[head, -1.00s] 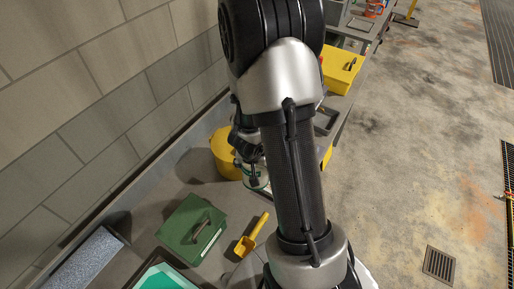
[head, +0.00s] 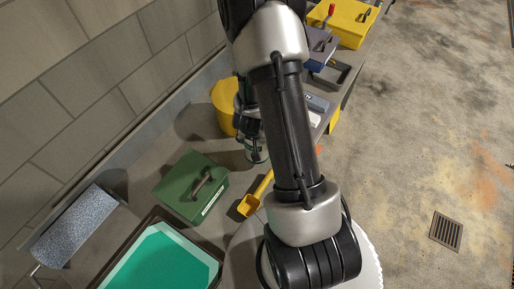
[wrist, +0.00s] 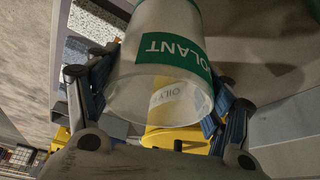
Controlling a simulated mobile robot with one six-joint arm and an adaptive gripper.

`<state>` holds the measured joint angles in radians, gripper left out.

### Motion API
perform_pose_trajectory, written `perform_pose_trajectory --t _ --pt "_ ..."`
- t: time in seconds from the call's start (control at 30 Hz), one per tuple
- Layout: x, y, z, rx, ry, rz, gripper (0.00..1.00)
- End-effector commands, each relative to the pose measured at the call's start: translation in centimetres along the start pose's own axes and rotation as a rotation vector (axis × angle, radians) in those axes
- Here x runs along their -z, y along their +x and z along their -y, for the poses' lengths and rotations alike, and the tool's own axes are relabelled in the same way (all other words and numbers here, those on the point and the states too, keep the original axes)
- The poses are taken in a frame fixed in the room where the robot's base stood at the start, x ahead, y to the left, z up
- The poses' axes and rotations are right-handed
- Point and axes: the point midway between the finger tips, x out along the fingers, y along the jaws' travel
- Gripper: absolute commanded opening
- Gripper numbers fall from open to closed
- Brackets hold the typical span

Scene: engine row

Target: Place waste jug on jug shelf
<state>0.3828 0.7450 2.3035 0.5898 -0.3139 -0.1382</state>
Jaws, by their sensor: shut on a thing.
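My gripper (wrist: 160,95) is shut on a clear, translucent jug (wrist: 163,38) with a green label that reads "OLANT" in the wrist view. One finger presses on each side of it, and its open rim faces the camera. In the head view my gripper (head: 251,122) is partly hidden by my arm. A small part of the jug (head: 256,153) shows below it, above or at the grey bench; I cannot tell if it touches. I cannot make out the jug shelf in these frames.
A yellow round can (head: 223,105) stands close behind my gripper. A wall runs along the left. Open floor lies right.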

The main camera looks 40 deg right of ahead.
Motion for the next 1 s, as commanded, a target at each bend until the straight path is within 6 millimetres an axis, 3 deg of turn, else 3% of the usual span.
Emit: perform_pose_trajectory --t 0.33,0.73,0.77,1.0 --pt "-1.7 4.0 0.0 -0.001 0.000 0.002 0.33" --pt "-1.8 4.4 0.0 0.000 0.000 0.000 0.33" --pt "-1.8 4.3 0.0 0.000 0.000 0.001 0.76" --pt "-1.8 4.2 0.0 0.000 0.000 0.001 0.92"
